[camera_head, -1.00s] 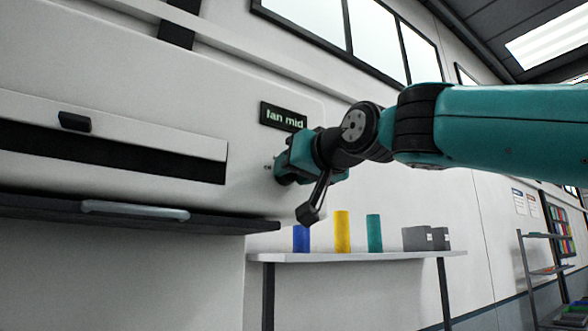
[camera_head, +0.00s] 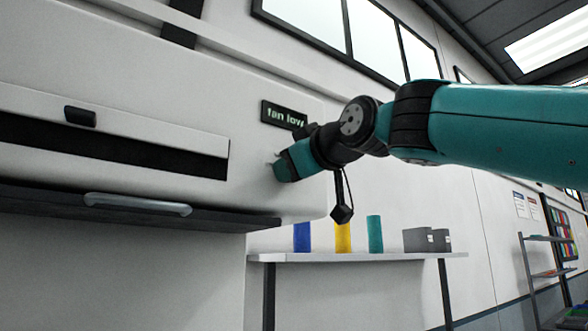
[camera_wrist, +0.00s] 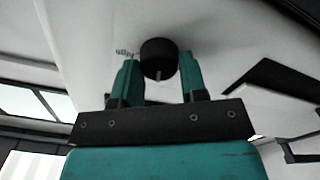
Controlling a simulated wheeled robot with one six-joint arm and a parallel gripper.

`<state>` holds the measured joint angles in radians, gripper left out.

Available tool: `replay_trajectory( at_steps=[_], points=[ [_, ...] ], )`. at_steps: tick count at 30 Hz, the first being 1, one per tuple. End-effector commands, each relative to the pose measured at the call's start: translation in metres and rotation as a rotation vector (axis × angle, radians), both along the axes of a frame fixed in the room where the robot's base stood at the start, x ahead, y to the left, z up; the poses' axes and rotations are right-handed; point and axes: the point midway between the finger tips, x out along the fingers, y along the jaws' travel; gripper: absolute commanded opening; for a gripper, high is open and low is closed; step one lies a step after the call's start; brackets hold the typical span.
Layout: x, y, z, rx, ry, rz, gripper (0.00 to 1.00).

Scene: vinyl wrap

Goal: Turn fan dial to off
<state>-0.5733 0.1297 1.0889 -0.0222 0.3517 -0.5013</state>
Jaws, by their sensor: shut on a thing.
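The fan dial (camera_wrist: 158,58) is a black round knob with a pale pointer mark, set on the white machine panel in the wrist view. My gripper (camera_wrist: 158,72) has one teal finger on each side of the dial and is shut on it. Pale lettering that seems to read "high" shows beside the left finger. In the head view my gripper (camera_head: 283,168) is against the panel, and the dial is hidden behind it. A small black display (camera_head: 284,115) above the gripper reads "fan low" in green.
The white machine (camera_head: 120,60) has a dark slot, a dark ledge and a pale handle (camera_head: 137,204) to the left. A white table (camera_head: 360,256) below holds blue, yellow and teal rolls and grey boxes. Shelves stand at far right.

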Motion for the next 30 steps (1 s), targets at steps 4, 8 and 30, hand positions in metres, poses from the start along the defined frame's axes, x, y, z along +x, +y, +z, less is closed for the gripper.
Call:
replay_trajectory(
  at_steps=[4,8,30],
  points=[
    [-0.0002,0.0004,-0.0014,-0.113,-0.075,-0.001,0.16],
    [-0.0005,0.0007,-0.0016,-0.215,-0.146,0.0,0.16],
    [-0.0008,0.0017,-0.004,-0.753,-0.507,0.001,0.16]
  ],
)
